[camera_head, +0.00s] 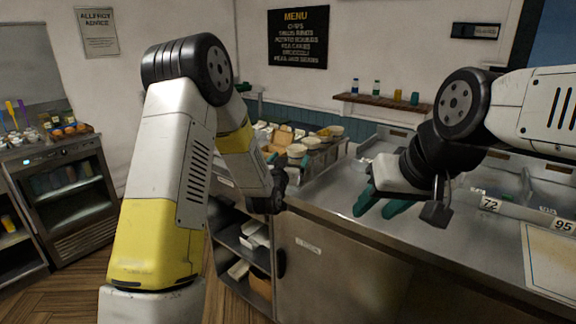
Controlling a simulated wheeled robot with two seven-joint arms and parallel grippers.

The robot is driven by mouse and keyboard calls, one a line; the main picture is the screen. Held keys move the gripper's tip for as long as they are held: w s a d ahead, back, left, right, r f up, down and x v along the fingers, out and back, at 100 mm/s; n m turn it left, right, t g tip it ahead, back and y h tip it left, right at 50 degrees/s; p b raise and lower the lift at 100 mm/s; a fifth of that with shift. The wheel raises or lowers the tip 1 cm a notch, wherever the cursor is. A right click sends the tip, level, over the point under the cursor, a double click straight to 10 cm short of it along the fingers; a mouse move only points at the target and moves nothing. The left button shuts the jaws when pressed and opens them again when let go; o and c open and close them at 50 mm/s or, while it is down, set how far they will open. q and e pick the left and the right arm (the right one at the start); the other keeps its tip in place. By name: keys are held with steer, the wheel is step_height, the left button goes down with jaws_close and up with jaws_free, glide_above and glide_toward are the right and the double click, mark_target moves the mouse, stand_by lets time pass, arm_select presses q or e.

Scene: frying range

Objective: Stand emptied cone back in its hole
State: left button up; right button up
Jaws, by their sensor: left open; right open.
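Several pale round-topped cups or cones (296,151) stand at the far end of the steel counter, beside my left gripper. They are too small to tell which is the emptied cone, and no hole can be made out. My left gripper (272,160) is near them, mostly hidden by its own wrist; a teal fingertip shows and no held thing is visible. My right gripper (385,205) is open and empty above the near part of the counter (335,195), its teal fingers apart, away from the cups.
Brown food boxes (280,137) stand behind the cups. Sunken steel pans with tags 72 and 95 (490,203) lie at the right. A pale board (552,262) lies at the front right. Open shelves (238,247) are under the counter. A wall shelf (383,104) holds bottles.

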arm_select(q)
steer(key=s+a+r+g+y, duration=0.1)
steer(key=s+a+r+g, duration=0.25)
steer(key=s, duration=0.35)
steer(key=s+a+r+g, duration=0.2)
steer(key=s+a+r, duration=0.25)
steer(key=s, duration=0.25)
steer(key=s+a+n+g, duration=0.1)
steer(key=s+a+g, duration=0.1)
steer(key=s, duration=1)
steer(key=s+a+r+n+g, duration=0.1)
steer(key=s+g, duration=0.3)
steer(key=s, duration=0.9)
steer(key=shift+s+a+y, duration=0.2)
steer(key=shift+a+y, duration=0.2)
steer(key=shift+a, duration=0.35)
